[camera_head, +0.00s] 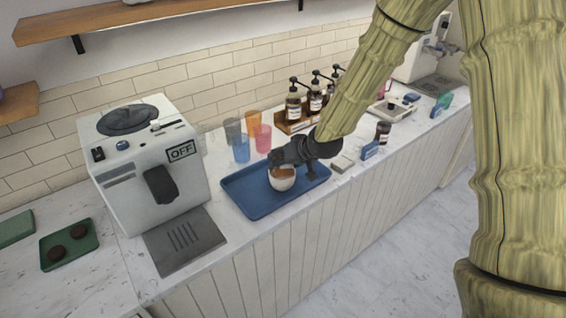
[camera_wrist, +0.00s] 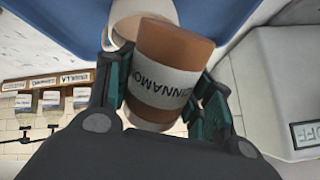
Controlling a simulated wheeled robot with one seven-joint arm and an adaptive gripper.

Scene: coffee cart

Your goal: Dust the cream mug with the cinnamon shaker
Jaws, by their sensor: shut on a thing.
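My gripper (camera_head: 287,156) is over the blue tray (camera_head: 244,203). In the wrist view my gripper (camera_wrist: 163,92) is shut on the brown cinnamon shaker (camera_wrist: 172,50), whose white label reads CINNAMON. The shaker is tilted well over, its far end toward the cream mug (camera_wrist: 128,24), which shows partly behind it. In the head view the cream mug (camera_head: 282,182) stands upright on the tray, just below my gripper. Brown shows at its mouth; I cannot tell whether that is the drink or the shaker. Whether any powder is falling cannot be seen.
A white coffee machine (camera_head: 150,165) marked OFF stands left of the tray. Coloured cups (camera_head: 263,138) and a wooden rack (camera_head: 291,125) of pump bottles stand behind it. A dark jar (camera_head: 383,132) and small blocks (camera_head: 369,150) are to the right along the counter.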

